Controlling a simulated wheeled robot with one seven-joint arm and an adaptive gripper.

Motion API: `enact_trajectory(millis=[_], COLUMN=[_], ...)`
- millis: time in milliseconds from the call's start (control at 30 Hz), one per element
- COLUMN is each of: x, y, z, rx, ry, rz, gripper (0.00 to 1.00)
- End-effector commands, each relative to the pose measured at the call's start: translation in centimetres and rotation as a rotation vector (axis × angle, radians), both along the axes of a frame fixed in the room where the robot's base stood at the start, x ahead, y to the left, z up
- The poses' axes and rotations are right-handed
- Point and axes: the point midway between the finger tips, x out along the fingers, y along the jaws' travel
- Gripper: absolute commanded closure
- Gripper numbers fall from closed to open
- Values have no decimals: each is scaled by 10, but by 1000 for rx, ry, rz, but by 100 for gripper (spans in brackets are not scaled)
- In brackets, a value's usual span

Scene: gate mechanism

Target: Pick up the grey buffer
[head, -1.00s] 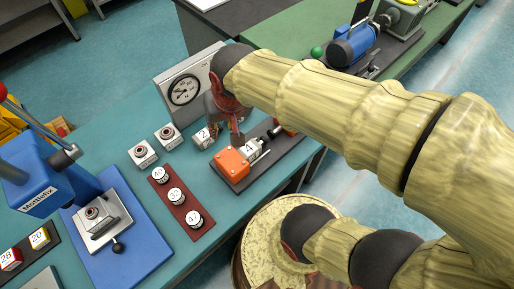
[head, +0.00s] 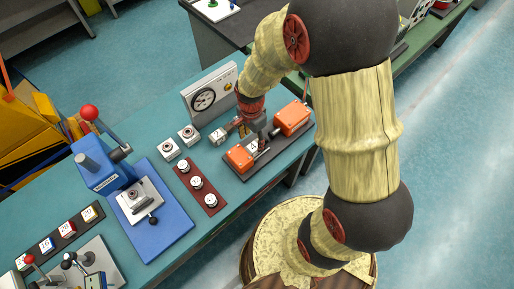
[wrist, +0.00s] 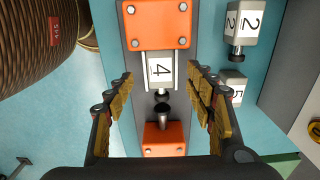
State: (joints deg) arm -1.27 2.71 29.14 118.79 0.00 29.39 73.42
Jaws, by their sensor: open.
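A block marked 4 (wrist: 160,72), with a white face and grey metal parts, sits between two orange blocks (wrist: 157,24) on a dark grey plate. In the head view the near orange block (head: 240,158) shows, and the far one (head: 293,118) stands behind my gripper's right side. My gripper (wrist: 160,88) is open and points down over the plate, its fingers on either side of the block marked 4, with nothing held. It also shows in the head view (head: 262,140). Two grey blocks marked 2 (wrist: 241,22) and 5 (wrist: 232,90) lie to the right in the wrist view.
A pressure gauge panel (head: 212,92) stands behind. A dark red strip (head: 190,172) with several round white-topped pieces and a blue press (head: 105,165) are to the left. Two square grey blocks (head: 170,149) stand near the strip. The bench's front edge is close to the plate.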

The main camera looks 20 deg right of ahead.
Motion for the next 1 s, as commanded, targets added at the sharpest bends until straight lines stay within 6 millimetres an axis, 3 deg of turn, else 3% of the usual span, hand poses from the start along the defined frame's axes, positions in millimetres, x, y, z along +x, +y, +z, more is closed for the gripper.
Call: enact_trajectory(millis=[533, 867, 1000], x=[1, 1, 1], y=[-4, -4, -4], z=[-67, -71, -71], rx=[0, 0, 0], ry=[2, -1, -1], rz=[2, 3, 3], gripper=[45, 46, 54])
